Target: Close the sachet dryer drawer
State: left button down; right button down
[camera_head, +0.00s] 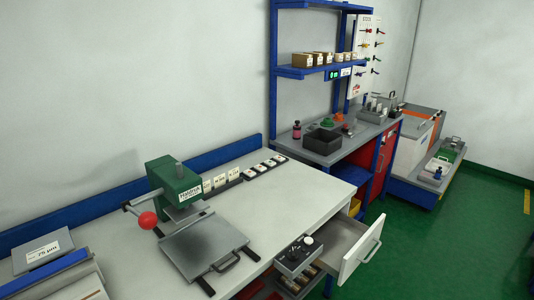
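A drawer with a white front (360,250) stands pulled out from under the right end of the pale workbench (275,200). Its front carries a grey bar handle (374,240). Part of its grey interior (335,236) shows and looks empty. I cannot read any label that marks it as the sachet dryer drawer. Neither of my grippers is in view.
A green press (174,185) with a red knob and a grey plate (203,245) stand on the bench. Green floor (440,250) right of the drawer is clear.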

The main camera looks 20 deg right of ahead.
aim_at(346, 241)
jog(key=z, duration=1.45)
